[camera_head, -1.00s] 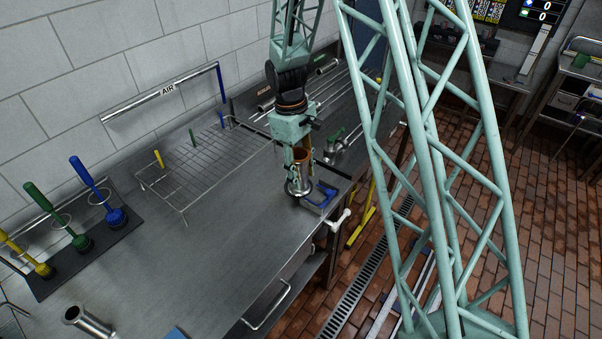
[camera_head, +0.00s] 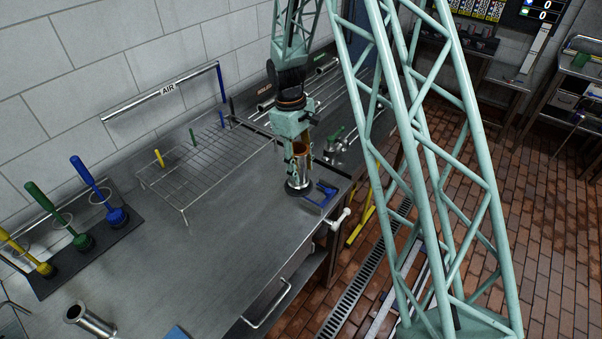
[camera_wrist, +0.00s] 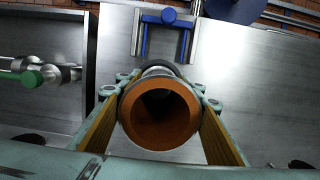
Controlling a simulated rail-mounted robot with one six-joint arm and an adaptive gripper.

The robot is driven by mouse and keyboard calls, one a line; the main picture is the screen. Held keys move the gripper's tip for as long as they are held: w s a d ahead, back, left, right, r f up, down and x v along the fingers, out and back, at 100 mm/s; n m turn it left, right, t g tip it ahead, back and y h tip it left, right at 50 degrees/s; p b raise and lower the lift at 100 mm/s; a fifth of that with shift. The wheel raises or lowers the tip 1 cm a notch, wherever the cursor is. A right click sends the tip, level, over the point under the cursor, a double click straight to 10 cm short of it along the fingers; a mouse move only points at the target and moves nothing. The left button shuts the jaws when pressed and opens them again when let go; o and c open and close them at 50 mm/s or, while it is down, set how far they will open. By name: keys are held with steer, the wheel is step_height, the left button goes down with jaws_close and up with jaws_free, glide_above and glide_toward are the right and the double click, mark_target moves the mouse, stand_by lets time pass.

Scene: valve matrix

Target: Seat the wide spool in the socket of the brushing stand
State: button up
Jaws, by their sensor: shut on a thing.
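The wide spool (camera_head: 298,169) is a shiny metal cylinder with an orange-brown inside. It also shows in the wrist view (camera_wrist: 160,112), where I look down into its open top. My gripper (camera_head: 298,158) is shut on the spool, with a finger on each side of it. The spool looks upright, with its lower end at the dark round base of the brushing stand (camera_head: 296,192). The stand has a blue bracket (camera_head: 322,194) to the right, which also shows in the wrist view (camera_wrist: 166,17). The socket is hidden under the spool, so I cannot tell how deep the spool sits.
A wire rack (camera_head: 200,165) stands behind to the left. Brushes with yellow, green and blue handles (camera_head: 84,174) stand at far left. Another metal cylinder (camera_head: 90,320) lies at the front left. A green-handled valve (camera_head: 336,136) lies behind to the right. The middle of the bench is clear.

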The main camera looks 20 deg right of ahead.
mark_target(296, 143)
steer(key=shift+f, duration=1.15)
steer(key=shift+f, duration=0.1)
steer(key=o, duration=1.1)
steer(key=shift+c, duration=0.2)
steer(key=r, duration=0.3)
steer(key=w+r, duration=0.1)
steer(key=r, duration=0.3)
steer(key=a+r, duration=0.1)
steer(key=r, duration=0.3)
steer(key=shift+w, duration=0.15)
steer(key=shift+r, duration=0.55)
steer(key=shift+r, duration=0.1)
